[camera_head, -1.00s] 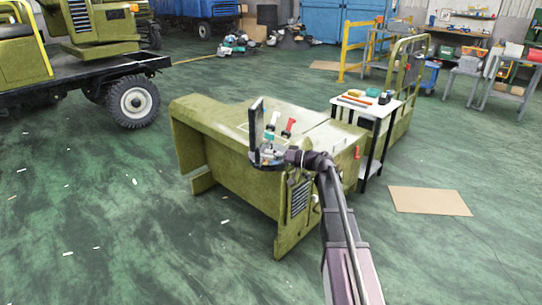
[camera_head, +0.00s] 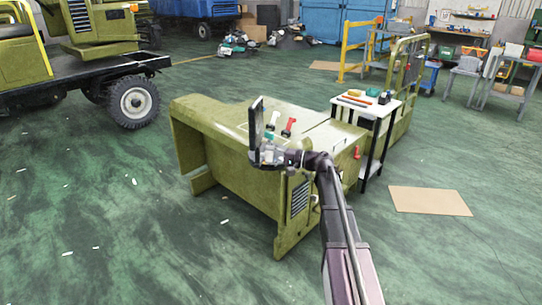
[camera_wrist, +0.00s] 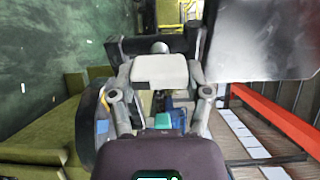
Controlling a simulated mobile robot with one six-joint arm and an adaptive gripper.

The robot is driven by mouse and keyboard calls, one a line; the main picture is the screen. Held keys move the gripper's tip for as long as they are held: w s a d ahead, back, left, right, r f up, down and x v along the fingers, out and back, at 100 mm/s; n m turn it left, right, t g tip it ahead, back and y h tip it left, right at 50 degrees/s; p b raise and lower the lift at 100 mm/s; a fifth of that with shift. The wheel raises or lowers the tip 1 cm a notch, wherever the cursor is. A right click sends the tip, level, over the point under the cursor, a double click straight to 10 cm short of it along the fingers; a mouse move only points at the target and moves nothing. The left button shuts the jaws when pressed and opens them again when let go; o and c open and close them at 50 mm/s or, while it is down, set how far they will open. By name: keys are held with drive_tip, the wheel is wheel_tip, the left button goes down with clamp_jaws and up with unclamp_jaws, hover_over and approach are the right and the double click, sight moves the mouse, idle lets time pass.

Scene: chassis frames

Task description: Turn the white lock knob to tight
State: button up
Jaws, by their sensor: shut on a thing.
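In the wrist view my gripper (camera_wrist: 158,48) has its dark fingertips closed in on a small pale rounded piece (camera_wrist: 161,47), which I take to be the white lock knob. Only its top shows; the fingers and a light grey block in front hide the rest. In the head view my gripper (camera_head: 267,154) is at the near edge of the green chassis body (camera_head: 225,125), just below an upright dark panel (camera_head: 257,121). The knob cannot be made out there behind the gripper. No tight marking is readable.
The dark panel's pale face (camera_wrist: 262,38) is close on the right in the wrist view. A red-topped lever (camera_head: 290,125) stands on the chassis just right of the panel. A white-topped tool table (camera_head: 367,104) is behind right. Open green floor lies left.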

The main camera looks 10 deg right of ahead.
drive_tip(key=shift+w, duration=0.15)
drive_tip(key=o, duration=1.1)
drive_tip(key=shift+d, duration=0.1)
drive_tip(key=shift+o, duration=0.3)
drive_tip(key=v, duration=1.2)
